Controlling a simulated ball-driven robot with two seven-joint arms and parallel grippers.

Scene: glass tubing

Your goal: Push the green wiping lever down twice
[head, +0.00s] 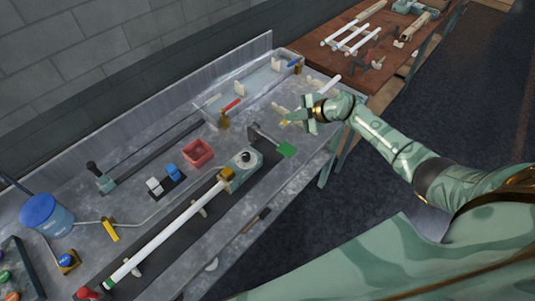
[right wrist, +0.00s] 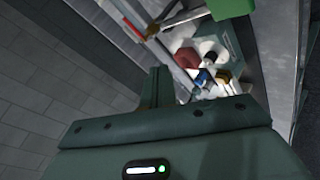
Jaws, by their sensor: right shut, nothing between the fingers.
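The green pad of the wiping lever (head: 287,149) sits at the end of a dark bar beside the machine head, near the bench's front edge. It also shows at the top of the right wrist view (right wrist: 230,7). My right gripper (head: 287,122) is shut and empty. In the head view it is just beyond the pad, with a gap between them. In the wrist view its fingers (right wrist: 158,86) point up, to the left of the green pad. How high the fingers are against the pad I cannot tell. My left gripper is not in view.
A long white tube (head: 165,233) lies along the machine in front. A red bin (head: 198,153), small blue and white blocks and a blue bucket (head: 47,215) stand on the bench. A clear-walled trough (head: 248,88) is behind. A brown table (head: 340,59) with tubes adjoins at the back.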

